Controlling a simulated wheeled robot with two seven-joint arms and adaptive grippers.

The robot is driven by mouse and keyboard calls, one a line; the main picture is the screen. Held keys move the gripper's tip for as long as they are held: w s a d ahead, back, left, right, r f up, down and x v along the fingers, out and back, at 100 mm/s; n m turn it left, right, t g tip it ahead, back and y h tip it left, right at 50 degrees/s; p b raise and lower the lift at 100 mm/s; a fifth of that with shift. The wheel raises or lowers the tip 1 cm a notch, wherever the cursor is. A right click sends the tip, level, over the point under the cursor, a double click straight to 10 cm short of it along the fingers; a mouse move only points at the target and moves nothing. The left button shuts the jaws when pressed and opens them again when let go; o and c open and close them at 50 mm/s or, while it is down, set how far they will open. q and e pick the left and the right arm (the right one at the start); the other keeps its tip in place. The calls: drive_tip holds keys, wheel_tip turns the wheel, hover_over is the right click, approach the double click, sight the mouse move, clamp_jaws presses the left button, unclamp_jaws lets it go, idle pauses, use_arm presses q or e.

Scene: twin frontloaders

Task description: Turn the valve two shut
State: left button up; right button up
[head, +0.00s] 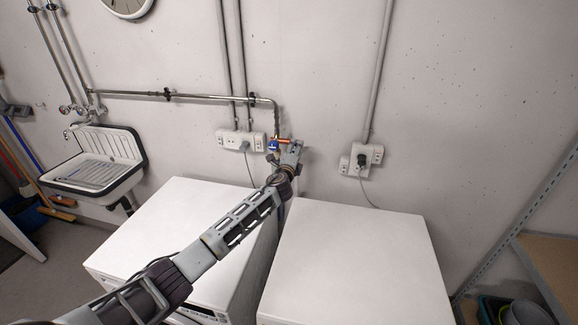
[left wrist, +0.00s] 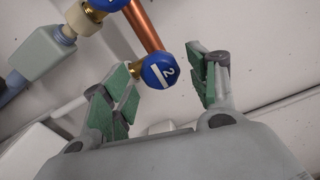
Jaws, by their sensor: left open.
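Valve two is a round blue knob (left wrist: 160,70) with a white "2" and a white bar on its face, in the left wrist view. It sits at the end of a copper pipe (left wrist: 143,25), with brass beside it. My left gripper (left wrist: 168,68) is open, its green-padded fingers on either side of the knob; I cannot tell if they touch it. Another blue knob (left wrist: 106,4) is cut off at the top edge. In the head view my left gripper (head: 288,150) reaches to the wall pipework, beside a blue knob (head: 273,145), and partly hides the valves. My right gripper is not in view.
Two white machines (head: 350,265) stand below the valves, with a narrow gap between them. Wall socket boxes (head: 240,140) flank the pipes, with another set (head: 362,158) to the right. A sink (head: 100,160) is at the left, a shelf (head: 550,262) at the right.

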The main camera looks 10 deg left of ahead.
use_arm(q)
drive_tip(key=s, duration=1.1)
idle(0.5)
drive_tip(key=shift+s, duration=0.15)
